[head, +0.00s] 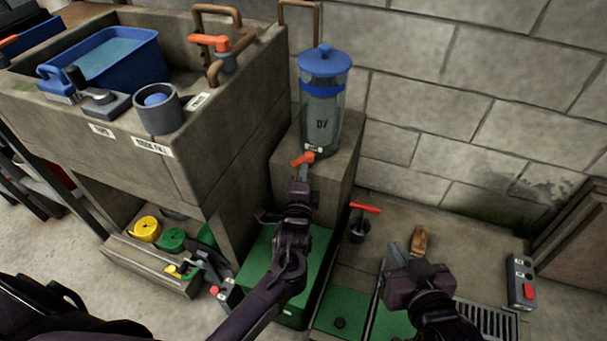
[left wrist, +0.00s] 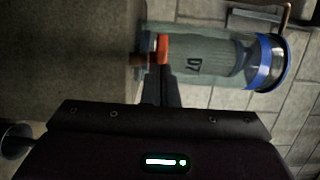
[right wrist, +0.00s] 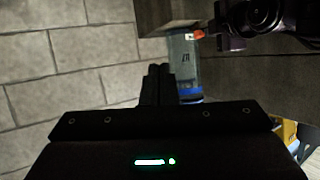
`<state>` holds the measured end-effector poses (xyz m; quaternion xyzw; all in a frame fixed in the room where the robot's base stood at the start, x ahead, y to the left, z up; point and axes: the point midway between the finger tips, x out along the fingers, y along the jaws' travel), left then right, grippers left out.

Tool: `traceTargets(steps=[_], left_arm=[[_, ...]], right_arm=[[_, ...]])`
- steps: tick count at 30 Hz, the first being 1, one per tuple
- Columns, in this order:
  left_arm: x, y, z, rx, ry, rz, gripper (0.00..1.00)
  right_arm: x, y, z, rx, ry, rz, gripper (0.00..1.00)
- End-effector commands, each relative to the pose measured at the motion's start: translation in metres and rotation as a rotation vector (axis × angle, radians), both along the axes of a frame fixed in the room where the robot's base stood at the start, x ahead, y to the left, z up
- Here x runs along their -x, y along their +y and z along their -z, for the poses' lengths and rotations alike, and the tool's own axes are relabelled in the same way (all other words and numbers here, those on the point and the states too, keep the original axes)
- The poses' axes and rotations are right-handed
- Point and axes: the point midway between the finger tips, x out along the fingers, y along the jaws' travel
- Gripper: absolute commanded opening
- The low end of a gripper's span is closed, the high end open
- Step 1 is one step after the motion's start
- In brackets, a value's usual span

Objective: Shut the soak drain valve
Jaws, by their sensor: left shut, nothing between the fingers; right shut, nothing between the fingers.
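An orange lever valve (head: 303,159) sits at the foot of a clear canister (head: 321,108) with a blue lid; no label names it as the soak drain valve. My left gripper (head: 303,172) is shut and empty, its tips at the lever. In the left wrist view the orange lever (left wrist: 162,50) is just beyond the fingertips (left wrist: 164,74); I cannot tell whether they touch. Another red-handled valve (head: 365,207) stands on a dark pipe to the right. My right gripper (head: 397,252) is shut and empty, below that valve. The right wrist view shows the canister (right wrist: 184,62).
A concrete sink (head: 220,140) stands left, holding a blue tub (head: 115,58) and an orange-handled tap (head: 208,41). The canister stands on a concrete block (head: 338,165). A wooden handle (head: 419,239) lies beyond my right gripper. A switch box (head: 521,283) and grate (head: 487,320) are at right.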

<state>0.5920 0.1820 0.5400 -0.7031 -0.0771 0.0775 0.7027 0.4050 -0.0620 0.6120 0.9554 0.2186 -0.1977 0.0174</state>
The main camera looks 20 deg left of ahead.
Motion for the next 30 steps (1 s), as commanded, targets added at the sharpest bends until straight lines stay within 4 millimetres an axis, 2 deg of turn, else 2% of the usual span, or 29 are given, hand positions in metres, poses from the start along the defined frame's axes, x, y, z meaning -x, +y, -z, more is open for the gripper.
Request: traceTargets(steps=[13, 17, 24, 28, 30], left_arm=[[0.000, 0.001, -0.001, -0.001, -0.001, 0.005, 0.00], [-0.001, 0.003, -0.002, -0.005, -0.002, 0.030, 0.00], [-0.001, 0.008, -0.003, -0.007, -0.004, 0.103, 0.00], [-0.001, 0.014, -0.004, -0.010, -0.002, 0.165, 0.00], [-0.002, 0.018, -0.004, -0.012, -0.003, 0.218, 0.00]], right_arm=[[0.000, 0.000, -0.001, 0.002, 0.005, 0.000, 0.00], [0.015, -0.004, 0.023, 0.049, 0.122, -0.006, 0.00], [0.061, -0.017, 0.076, 0.172, 0.419, -0.027, 0.00], [0.090, -0.029, 0.095, 0.241, 0.582, -0.033, 0.00], [0.096, -0.036, 0.098, 0.266, 0.635, -0.026, 0.00]])
